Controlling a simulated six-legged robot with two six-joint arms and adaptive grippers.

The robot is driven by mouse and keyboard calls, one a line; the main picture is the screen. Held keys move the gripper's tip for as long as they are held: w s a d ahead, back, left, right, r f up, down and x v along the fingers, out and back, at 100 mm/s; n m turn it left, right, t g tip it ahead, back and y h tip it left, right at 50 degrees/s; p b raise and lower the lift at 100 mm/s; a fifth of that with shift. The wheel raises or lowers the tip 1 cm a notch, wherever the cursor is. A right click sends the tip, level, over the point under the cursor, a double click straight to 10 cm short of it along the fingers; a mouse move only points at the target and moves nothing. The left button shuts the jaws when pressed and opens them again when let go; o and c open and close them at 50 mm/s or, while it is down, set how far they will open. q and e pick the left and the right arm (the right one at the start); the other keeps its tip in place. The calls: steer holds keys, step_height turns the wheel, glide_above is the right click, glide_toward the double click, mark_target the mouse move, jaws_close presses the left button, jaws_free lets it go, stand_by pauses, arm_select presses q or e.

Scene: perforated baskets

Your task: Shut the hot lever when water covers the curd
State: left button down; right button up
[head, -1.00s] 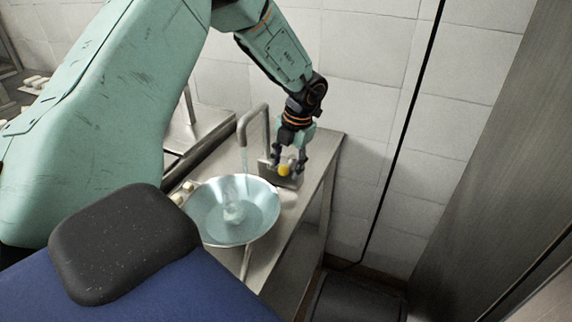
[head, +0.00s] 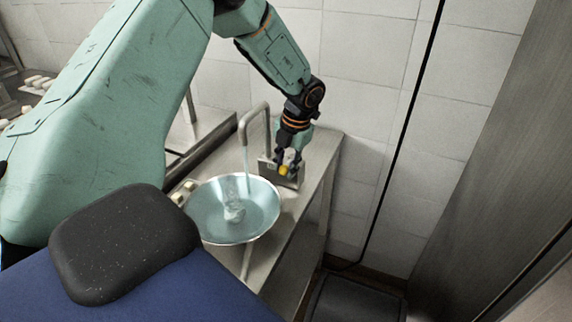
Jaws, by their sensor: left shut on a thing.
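Which lever this is, hot or cold, I cannot tell. Whether water fully covers the lump is too small to tell. My right gripper is out of view.
The bowl and tap stand on a narrow metal counter (head: 314,166) against a tiled wall. Small pale pieces (head: 183,193) lie left of the bowl. A dark bin-like box (head: 355,298) is on the floor at right. A tall panel (head: 490,160) bounds the right side.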

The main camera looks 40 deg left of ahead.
arm_select(q)
steer(key=shift+n, duration=0.3)
steer(key=w+d+n+g+h+b, duration=0.1)
steer(key=w+n+b, duration=0.4)
steer(key=n+b, duration=0.7)
steer(key=shift+d+n+g+h, duration=0.3)
steer(key=shift+d+n+g, duration=0.2)
steer(key=shift+d, duration=0.65)
steer(key=shift+r, duration=0.1)
steer(key=c, duration=1.1)
jaws_free()
steer(key=shift+o, duration=0.2)
